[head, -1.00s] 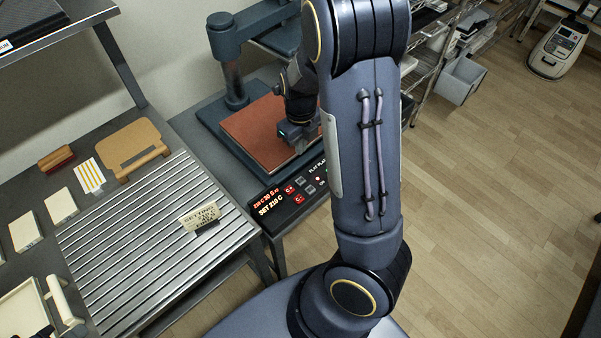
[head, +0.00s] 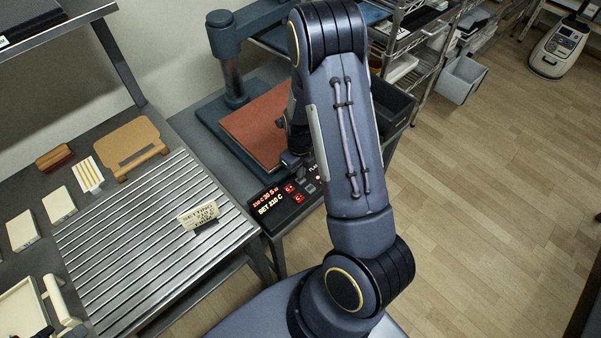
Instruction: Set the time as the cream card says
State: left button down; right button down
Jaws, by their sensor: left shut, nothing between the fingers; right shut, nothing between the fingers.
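The cream card (head: 198,214) stands tilted on the ribbed table. Its top line reads "SETTING"; the lines below are too small to read surely. Red and grey buttons sit beside the text. My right gripper (head: 300,172) is shut and empty, just above the panel's far part; its arm hides the panel's right end. A dark tip at the bottom left edge looks like my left gripper (head: 45,332), shut, mostly out of frame.
The press (head: 226,60) has a reddish-brown pad (head: 258,125) behind the panel. Open floor lies to the right.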

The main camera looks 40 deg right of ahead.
jog(key=shift+f, duration=0.9)
